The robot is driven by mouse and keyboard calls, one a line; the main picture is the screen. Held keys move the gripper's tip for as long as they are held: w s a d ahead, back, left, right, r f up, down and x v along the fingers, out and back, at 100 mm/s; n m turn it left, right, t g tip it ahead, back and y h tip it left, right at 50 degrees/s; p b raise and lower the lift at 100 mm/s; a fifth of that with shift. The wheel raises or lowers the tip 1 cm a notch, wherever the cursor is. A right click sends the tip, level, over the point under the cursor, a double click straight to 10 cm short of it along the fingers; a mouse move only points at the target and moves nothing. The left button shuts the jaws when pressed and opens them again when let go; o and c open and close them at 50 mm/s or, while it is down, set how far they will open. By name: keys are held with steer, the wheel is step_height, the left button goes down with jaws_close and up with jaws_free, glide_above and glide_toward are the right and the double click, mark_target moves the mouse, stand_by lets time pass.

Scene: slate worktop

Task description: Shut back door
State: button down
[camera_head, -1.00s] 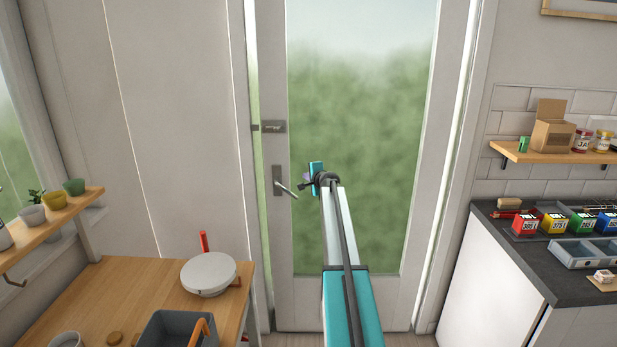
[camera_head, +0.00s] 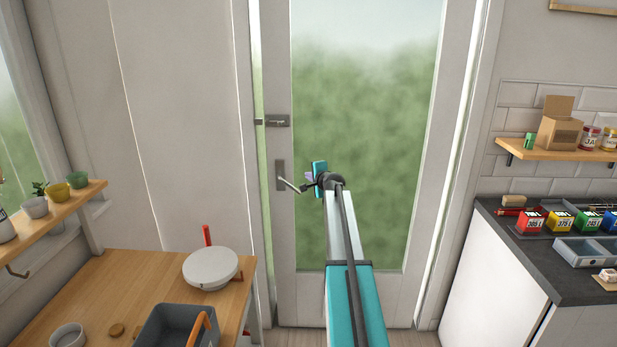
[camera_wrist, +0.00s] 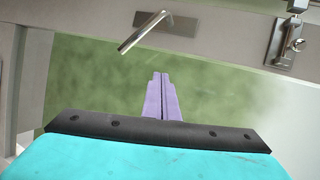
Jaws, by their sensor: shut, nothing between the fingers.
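The back door (camera_head: 277,235) has a white frame and a tall glass pane with blurred green behind it. A green strip shows between its left edge and the frame, so it stands slightly ajar. Its metal lever handle (camera_head: 290,185) is at the left, below a bolt (camera_head: 277,121). My gripper (camera_head: 307,178) is in front of the door, just right of the handle's free end. In the wrist view its purple fingers (camera_wrist: 161,80) are together and empty, over the glass; the handle (camera_wrist: 146,32) lies beyond them and the bolt (camera_wrist: 288,40) is at upper right. I cannot tell whether the fingers touch the door.
A wooden table (camera_head: 130,285) with a white round lid-like item (camera_head: 211,267) and grey bin (camera_head: 172,326) stands at lower left. A dark worktop (camera_head: 535,262) with coloured boxes is at right, under a shelf (camera_head: 560,150). Floor shows between them.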

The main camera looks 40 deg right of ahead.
steer(key=s+a+r+b, duration=0.1)
steer(key=s+a+r, duration=0.1)
steer(key=s+a, duration=0.2)
steer(key=shift+s, duration=0.55)
steer(key=shift+f, duration=0.1)
stand_by(0.4)
